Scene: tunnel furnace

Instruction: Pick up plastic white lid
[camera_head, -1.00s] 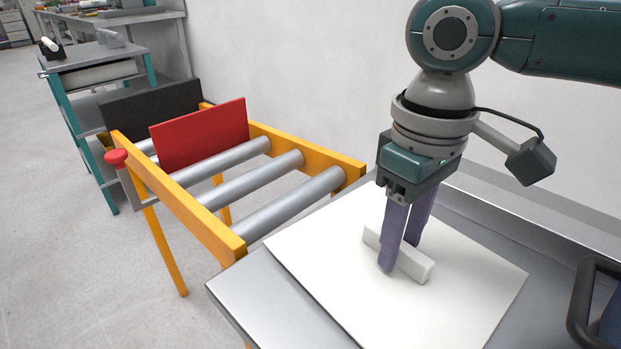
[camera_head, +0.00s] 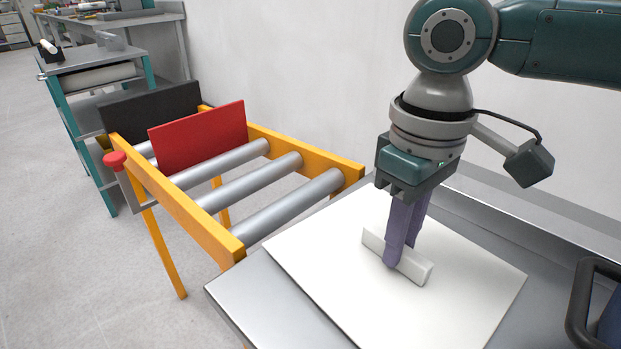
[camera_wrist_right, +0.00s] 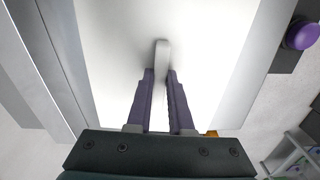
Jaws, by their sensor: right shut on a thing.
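The plastic white lid (camera_head: 471,287) is a flat white panel lying on the metal table, with a raised white bar handle (camera_head: 415,268) near its middle. My right gripper (camera_head: 398,258) points down over the lid, its purple fingers shut on the handle, one on each side. In the right wrist view the handle (camera_wrist_right: 162,58) runs between the two fingertips (camera_wrist_right: 161,78), and the lid (camera_wrist_right: 110,45) fills the middle of the picture. The lid appears to rest on the table. My left gripper is not in view.
A roller conveyor (camera_head: 222,171) with a yellow frame adjoins the table on the left, with a red panel (camera_head: 199,137) standing across it. A wall (camera_head: 290,70) is behind. A dark handle (camera_head: 582,300) is at the right edge.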

